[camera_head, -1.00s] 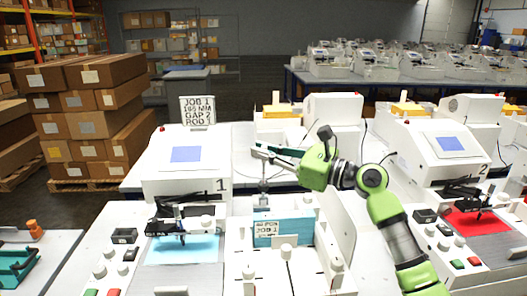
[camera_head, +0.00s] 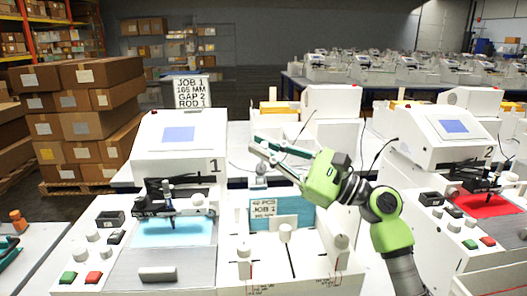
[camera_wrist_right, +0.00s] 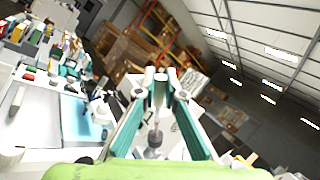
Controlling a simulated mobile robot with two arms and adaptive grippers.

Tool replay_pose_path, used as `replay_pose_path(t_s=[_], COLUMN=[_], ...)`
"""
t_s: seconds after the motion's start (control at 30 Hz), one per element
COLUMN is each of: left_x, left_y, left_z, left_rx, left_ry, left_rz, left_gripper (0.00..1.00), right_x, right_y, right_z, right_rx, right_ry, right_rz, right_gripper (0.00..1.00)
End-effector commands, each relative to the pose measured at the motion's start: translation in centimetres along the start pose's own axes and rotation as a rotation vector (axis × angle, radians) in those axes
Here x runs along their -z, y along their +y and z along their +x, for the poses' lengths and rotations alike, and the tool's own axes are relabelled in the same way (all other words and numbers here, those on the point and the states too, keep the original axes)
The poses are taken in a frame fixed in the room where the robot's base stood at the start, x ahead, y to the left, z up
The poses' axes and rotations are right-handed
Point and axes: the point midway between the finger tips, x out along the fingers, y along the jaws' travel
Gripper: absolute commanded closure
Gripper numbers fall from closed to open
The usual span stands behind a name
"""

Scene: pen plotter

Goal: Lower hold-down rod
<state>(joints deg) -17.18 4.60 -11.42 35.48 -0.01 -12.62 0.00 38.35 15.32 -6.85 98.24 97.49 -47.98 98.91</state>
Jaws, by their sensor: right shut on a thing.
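In the head view my right gripper (camera_head: 262,143) has its teal and white fingers brought together at the left end of the green wrist. It is shut on the upper end of a thin upright rod (camera_head: 260,170), which seems to be the hold-down rod. The rod stands above the blue stack (camera_head: 293,207) with its "42 PCS JOB 1" label, in the white tray right of plotter 1. In the right wrist view the fingers (camera_wrist_right: 160,76) converge, with a grey post and dark knob (camera_wrist_right: 153,140) between them. Whether the rod's foot touches the stack cannot be told.
Plotter 1 (camera_head: 180,132) stands left of the tray, with a pen carriage over a light blue sheet (camera_head: 172,231). Plotter 2 (camera_head: 448,135) with a red sheet is at right. A job sign (camera_head: 190,93) stands behind plotter 1. White posts (camera_head: 285,232) stand in the tray's front.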

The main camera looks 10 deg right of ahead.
Motion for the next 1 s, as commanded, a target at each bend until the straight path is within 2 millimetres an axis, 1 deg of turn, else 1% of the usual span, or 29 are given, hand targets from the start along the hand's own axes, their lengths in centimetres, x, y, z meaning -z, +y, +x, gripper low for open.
replay_pose_path(t_s=[0.37,0.4,0.43,0.8,0.87,0.97,1.0], left_x=[0.0,0.0,0.0,-0.2,-0.1,-0.1,-0.1], left_y=[0.0,0.0,0.0,-0.1,-0.1,-0.1,0.0], left_z=[0.0,0.0,0.0,0.0,0.0,0.1,0.1], left_rx=[0.000,0.000,0.000,0.001,0.001,0.000,0.000], left_ry=[0.000,0.000,0.000,-0.001,-0.001,0.000,0.000], left_rz=[0.000,0.001,0.001,0.001,0.001,0.001,0.001], left_gripper=[0.63,0.63,0.63,0.63,0.63,0.63,0.63], right_x=[0.0,0.0,0.0,0.0,0.1,0.2,0.2], right_y=[0.0,0.0,0.0,0.0,0.0,0.0,0.0], right_z=[0.0,0.0,0.0,-0.2,-0.7,-2.1,-2.8], right_rx=[0.000,0.000,0.000,0.000,0.001,0.001,0.002], right_ry=[-0.002,-0.002,-0.002,-0.001,0.000,0.003,0.002], right_rz=[-0.003,-0.002,-0.002,-0.002,-0.002,-0.001,-0.001], right_gripper=[1.00,0.80,0.73,0.73,0.73,0.73,0.73])
